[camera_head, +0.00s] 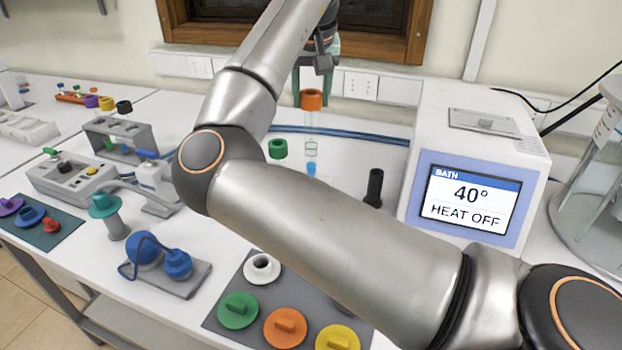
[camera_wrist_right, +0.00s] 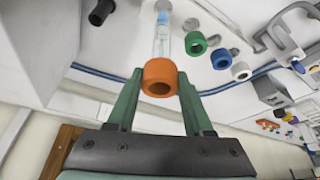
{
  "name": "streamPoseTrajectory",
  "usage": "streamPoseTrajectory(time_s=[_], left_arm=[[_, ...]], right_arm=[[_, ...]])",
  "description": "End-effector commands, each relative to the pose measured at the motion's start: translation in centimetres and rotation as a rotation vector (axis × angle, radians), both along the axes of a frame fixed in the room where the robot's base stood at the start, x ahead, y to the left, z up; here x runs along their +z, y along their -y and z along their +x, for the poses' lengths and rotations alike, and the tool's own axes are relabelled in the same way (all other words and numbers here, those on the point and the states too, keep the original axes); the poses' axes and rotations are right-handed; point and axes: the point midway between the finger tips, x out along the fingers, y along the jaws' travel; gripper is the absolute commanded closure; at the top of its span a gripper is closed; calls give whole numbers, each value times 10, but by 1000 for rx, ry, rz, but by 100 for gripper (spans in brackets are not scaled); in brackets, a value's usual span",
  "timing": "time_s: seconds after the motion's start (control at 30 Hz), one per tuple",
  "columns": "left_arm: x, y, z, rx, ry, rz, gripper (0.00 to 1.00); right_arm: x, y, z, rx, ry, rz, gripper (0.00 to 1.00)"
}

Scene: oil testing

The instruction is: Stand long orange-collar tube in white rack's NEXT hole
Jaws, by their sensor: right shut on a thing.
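The long tube with an orange collar (camera_head: 311,100) is clear glass and hangs upright above the white bench. My right gripper (camera_head: 316,82) is shut on it, with green fingers on either side of the collar. In the right wrist view the collar (camera_wrist_right: 160,78) sits between the fingertips (camera_wrist_right: 158,92), and the clear tube (camera_wrist_right: 162,38) extends away below it. My forearm hides the bench beneath, and I cannot make out the white rack's holes. My left gripper is out of view.
A bath (camera_head: 470,200) reading 40°, HEAT OFF, stands right. A black upright cylinder (camera_head: 374,188) is near it. A grey rack (camera_head: 140,133) with purple, yellow and black caps stands left. A grey mat (camera_head: 225,318) with coloured stoppers lies in front. Blue tubing (camera_head: 375,137) runs behind.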

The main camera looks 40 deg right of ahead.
Motion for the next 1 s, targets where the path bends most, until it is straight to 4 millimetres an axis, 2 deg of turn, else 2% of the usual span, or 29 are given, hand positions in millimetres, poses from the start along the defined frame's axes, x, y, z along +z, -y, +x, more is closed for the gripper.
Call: streamPoseTrajectory(time_s=[0.57,1.0], left_arm=[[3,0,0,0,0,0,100],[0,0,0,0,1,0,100]], right_arm=[[0,0,0,0,1,0,100],[-15,0,0,0,1,-1,100]])
